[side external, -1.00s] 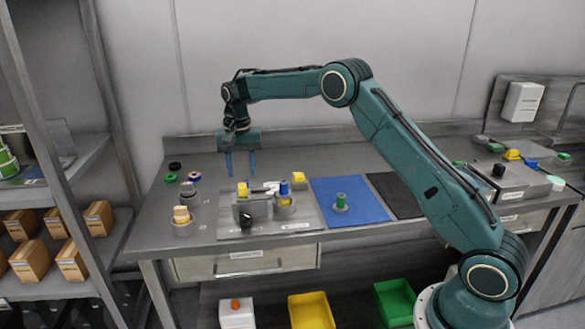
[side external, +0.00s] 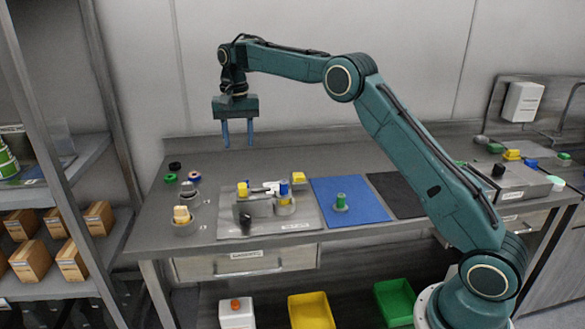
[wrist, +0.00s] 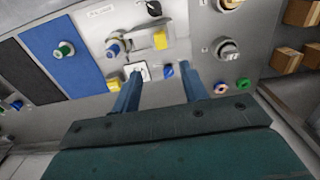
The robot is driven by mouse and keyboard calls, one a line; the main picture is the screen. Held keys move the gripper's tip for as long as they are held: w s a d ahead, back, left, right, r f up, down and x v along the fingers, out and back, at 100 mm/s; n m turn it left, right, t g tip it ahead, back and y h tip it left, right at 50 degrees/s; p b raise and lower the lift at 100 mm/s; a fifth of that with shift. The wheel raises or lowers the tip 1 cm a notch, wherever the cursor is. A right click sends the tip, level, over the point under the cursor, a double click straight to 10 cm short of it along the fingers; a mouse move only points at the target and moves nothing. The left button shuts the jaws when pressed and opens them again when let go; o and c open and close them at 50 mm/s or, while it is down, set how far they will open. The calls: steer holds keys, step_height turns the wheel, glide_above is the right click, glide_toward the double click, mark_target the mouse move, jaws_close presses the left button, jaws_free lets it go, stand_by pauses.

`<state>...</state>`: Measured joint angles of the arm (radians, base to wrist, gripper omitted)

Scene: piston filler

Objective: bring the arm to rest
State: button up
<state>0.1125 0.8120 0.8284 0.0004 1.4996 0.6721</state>
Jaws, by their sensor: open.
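My gripper (side external: 238,134) hangs in the air above the back left of the workbench, its two blue fingers pointing down. The fingers are apart, with nothing between them. In the wrist view the gripper (wrist: 158,88) is also open and empty, with the bench below. The piston filler assembly (side external: 262,205) sits on a grey plate below and to the right of the fingers, with yellow and blue parts on it. My gripper touches nothing.
A blue mat (side external: 365,210) holds a green-topped part (side external: 341,202). A dark mat (side external: 395,194) lies to its right. A shelf with boxes (side external: 72,258) is at far left. Air around my gripper is clear.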

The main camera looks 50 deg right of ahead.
steer(key=s+a+r+n+t, duration=0.2)
steer(key=s+r, duration=0.4)
steer(key=s, duration=0.4)
steer(key=s+a+r+n+t, duration=0.1)
steer(key=s+a+r+n, duration=0.2)
steer(key=s+r, duration=0.55)
steer(key=s+a+f+n+t, duration=0.1)
steer(key=s+f, duration=0.4)
steer(key=s, duration=0.6)
steer(key=s+f+n+t, duration=0.1)
steer(key=s+f+n, duration=0.2)
steer(key=s, duration=0.9)
steer(key=shift+s+a+f+t, duration=0.2)
steer(key=shift+a+f+t, duration=0.15)
steer(key=shift+f, duration=0.6)
